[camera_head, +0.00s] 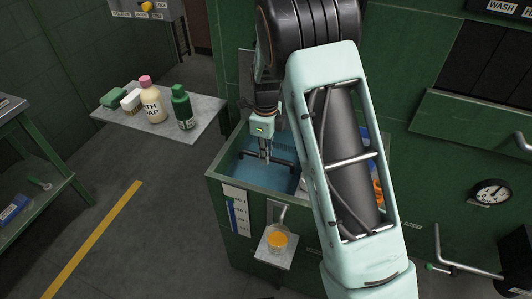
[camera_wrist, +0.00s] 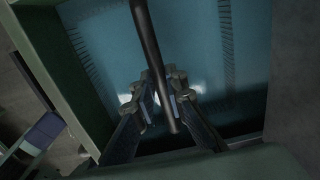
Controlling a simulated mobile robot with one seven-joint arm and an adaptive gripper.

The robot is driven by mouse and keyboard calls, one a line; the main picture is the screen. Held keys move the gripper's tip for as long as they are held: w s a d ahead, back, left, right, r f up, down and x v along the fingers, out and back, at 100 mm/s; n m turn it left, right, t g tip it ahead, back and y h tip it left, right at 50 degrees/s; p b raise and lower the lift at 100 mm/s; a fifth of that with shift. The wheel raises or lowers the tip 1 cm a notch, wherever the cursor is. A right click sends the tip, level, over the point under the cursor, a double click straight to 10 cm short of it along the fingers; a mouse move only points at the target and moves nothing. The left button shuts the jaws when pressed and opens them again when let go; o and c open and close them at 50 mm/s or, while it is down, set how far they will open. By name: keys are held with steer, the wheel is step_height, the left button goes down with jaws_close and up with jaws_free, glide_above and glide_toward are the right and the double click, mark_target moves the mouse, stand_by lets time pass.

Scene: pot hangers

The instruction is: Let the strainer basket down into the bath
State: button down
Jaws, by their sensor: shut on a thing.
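My gripper (camera_head: 264,156) points down inside the green-rimmed bath (camera_head: 250,187), above its blue floor or liquid. In the wrist view my gripper (camera_wrist: 160,98) is shut on a dark round bar, which looks like the handle (camera_wrist: 150,45) of the strainer basket. In the head view the handle (camera_head: 283,161) runs crosswise between the bath walls. The basket's body is hard to make out; rows of dark slots or marks show on both sides in the wrist view. I cannot tell how deep the basket hangs. My arm hides the bath's right part.
A grey side table (camera_head: 205,108) at left holds a soap bottle (camera_head: 152,103), a green bottle (camera_head: 182,107) and small blocks. A small shelf with an orange-topped cup (camera_head: 278,240) juts from the bath's front. Orange and blue items show partly behind my arm.

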steer(key=c, duration=1.9)
jaws_free()
